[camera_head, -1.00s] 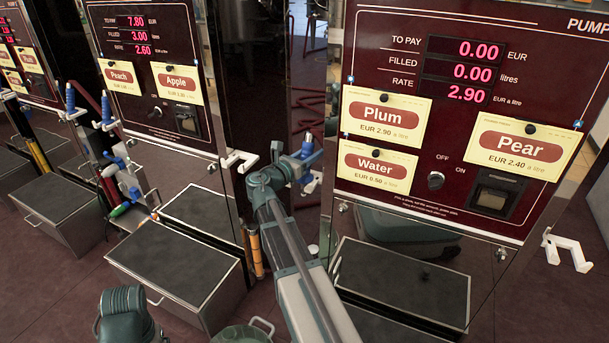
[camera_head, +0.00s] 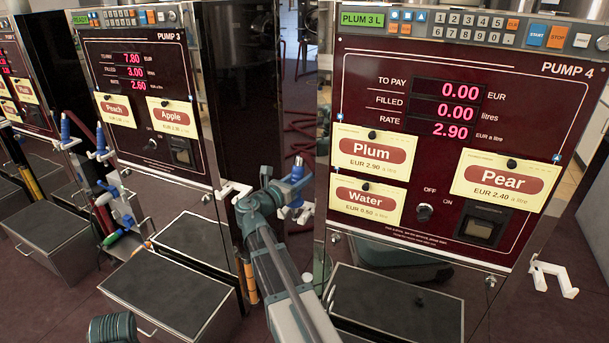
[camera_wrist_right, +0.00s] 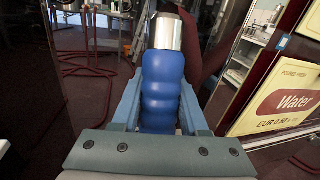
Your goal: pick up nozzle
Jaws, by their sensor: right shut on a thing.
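My right gripper (camera_head: 290,190) is at the left side of Pump 4, shut on the blue grip of a nozzle (camera_head: 298,171). In the right wrist view the nozzle (camera_wrist_right: 162,85) sits between the two light-blue fingers, with a silver metal part at its far end. A white holder (camera_head: 305,212) shows just beside and below it in the head view. I cannot tell whether the nozzle touches this holder. The lower part of the nozzle is hidden by the gripper. My left gripper is not in view.
Pump 4 (camera_head: 436,220) stands close on the right of my right arm, with Plum, Pear and Water cards. Pump 3 (camera_head: 135,145) is to the left, with blue-handled nozzles beside it. A white hook (camera_head: 236,190) sticks out from Pump 3's side. Another (camera_head: 555,278) is right of Pump 4.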

